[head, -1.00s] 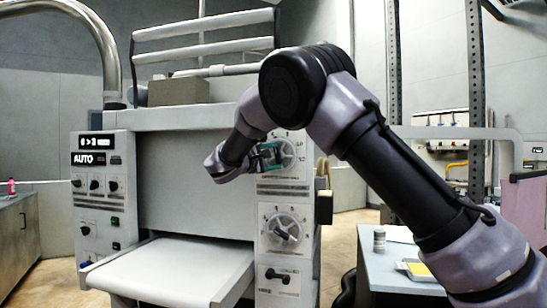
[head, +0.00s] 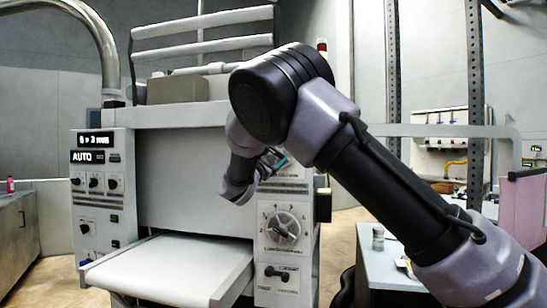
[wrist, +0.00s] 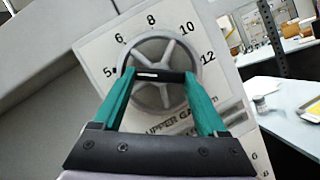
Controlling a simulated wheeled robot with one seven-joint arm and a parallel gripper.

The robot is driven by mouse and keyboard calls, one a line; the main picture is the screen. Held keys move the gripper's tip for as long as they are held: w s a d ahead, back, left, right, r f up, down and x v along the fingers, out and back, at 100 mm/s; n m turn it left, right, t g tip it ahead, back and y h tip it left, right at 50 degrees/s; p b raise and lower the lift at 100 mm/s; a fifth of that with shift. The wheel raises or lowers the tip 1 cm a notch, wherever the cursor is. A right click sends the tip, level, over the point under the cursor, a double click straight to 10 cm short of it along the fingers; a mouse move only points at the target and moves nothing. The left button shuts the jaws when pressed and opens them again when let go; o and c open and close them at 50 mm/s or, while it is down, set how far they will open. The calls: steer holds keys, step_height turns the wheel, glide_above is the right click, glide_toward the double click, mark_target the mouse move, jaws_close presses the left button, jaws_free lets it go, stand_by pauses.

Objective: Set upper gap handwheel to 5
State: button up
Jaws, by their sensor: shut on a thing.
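The upper gap handwheel (wrist: 150,42) is a grey spoked wheel on a white plate in the wrist view. The numbers 5, 6, 8, 10 and 12 run around its rim. A black bar (wrist: 174,77) with a white mark on its left half crosses the hub. Its left end lies towards the 5; which end is the pointer I cannot tell. My gripper (wrist: 160,82) has its teal fingers at both ends of this bar and is shut on it. In the head view my gripper (head: 275,159) is partly seen, and my arm hides the upper handwheel.
A second handwheel (head: 283,230) sits below on the same panel, with a black lever (head: 278,273) under it. A control box (head: 99,188) with an AUTO display is at the left. A white feed table (head: 170,270) juts forward. A side table (head: 385,262) stands at the right.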

steer(key=shift+f+n, duration=0.1)
steer(key=shift+n, duration=0.4)
steer(key=o, duration=1.3)
steer(key=shift+s, duration=0.1)
steer(key=v, duration=1)
steer(key=shift+s+f, duration=0.15)
steer(key=shift+s, duration=0.2)
